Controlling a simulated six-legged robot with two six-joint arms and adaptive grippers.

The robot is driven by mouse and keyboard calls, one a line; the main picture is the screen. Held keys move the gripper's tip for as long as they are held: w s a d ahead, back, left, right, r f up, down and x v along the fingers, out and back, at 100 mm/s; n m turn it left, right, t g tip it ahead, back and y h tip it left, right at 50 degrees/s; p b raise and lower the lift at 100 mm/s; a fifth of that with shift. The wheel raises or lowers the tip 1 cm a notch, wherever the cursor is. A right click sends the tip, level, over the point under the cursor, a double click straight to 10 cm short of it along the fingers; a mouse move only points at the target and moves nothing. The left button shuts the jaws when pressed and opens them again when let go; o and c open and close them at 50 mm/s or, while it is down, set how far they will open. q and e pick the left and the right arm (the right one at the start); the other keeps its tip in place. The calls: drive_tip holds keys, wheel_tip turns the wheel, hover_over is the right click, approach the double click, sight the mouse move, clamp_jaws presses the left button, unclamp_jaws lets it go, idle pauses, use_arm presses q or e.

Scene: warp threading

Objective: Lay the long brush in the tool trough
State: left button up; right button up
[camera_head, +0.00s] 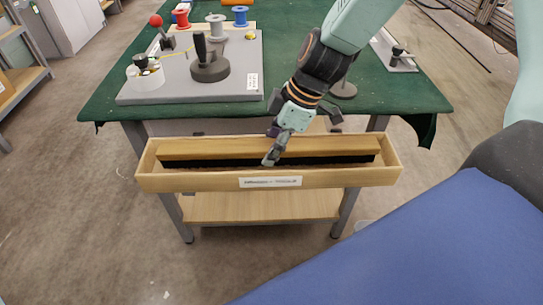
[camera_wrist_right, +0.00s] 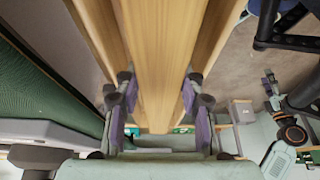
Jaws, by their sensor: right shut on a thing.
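The long brush (camera_head: 210,149), a straight wooden bar with dark bristles (camera_head: 225,162), lies lengthwise within the tool trough (camera_head: 220,181), a long wooden box with a white label. Bristles show above the front wall; whether they touch the bottom is hidden. My right gripper (camera_head: 277,148) comes down over the brush's middle and is shut on it. In the right wrist view the brush (camera_wrist_right: 158,60) is between the purple finger pads (camera_wrist_right: 159,105), with trough walls along both sides. My left gripper (camera_wrist_right: 270,85) shows small at the right of the wrist view; its opening is unclear.
The green-covered table (camera_head: 300,40) stands behind the trough. On it are a grey board (camera_head: 190,90) with a black-handled tool (camera_head: 209,65), a white cup (camera_head: 145,76) and several spools. A wooden shelf (camera_head: 260,206) lies below the trough. The floor in front is clear.

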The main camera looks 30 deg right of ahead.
drive_tip(key=shift+f+b, duration=0.35)
drive_tip(key=shift+f, duration=0.9)
drive_tip(key=shift+w+d, duration=0.15)
drive_tip(key=shift+d, duration=0.05)
drive_tip(key=shift+a+b, duration=0.2)
drive_tip(key=shift+b, duration=0.1)
drive_tip(key=o, duration=0.8)
drive_tip(key=shift+d+f, duration=0.1)
drive_tip(key=shift+d, duration=0.05)
